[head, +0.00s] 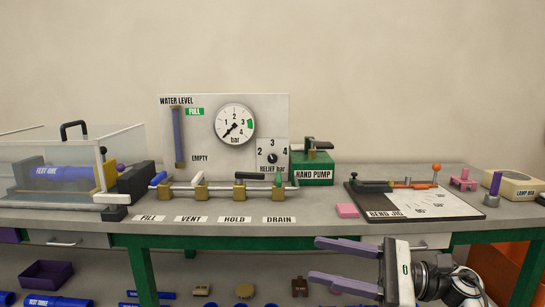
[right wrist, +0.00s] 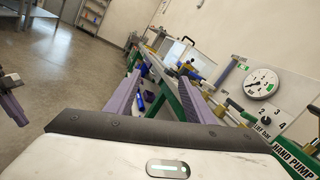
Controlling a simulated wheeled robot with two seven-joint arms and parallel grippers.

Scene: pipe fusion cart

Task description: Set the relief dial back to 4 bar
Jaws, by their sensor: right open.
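The relief dial (head: 272,157) is a small black knob on a white plate marked 2, 3 and 4, at the panel's lower right. Its pointer is too small to read surely. It also shows in the right wrist view (right wrist: 257,124), tilted and partly covered. The round bar gauge (head: 235,124) has its needle toward the lower left. My right gripper (head: 315,260) is open and empty, its purple fingers apart, in front of the bench and well below the dial. In the right wrist view, a purple finger, apparently my left gripper's (right wrist: 12,108), shows at the left edge.
A row of valves (head: 240,190) with coloured levers runs below the dial. The green hand pump (head: 313,168) stands right of it. A bend jig board (head: 415,201) and a pink block (head: 347,211) lie farther right. The bench's front strip is mostly clear.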

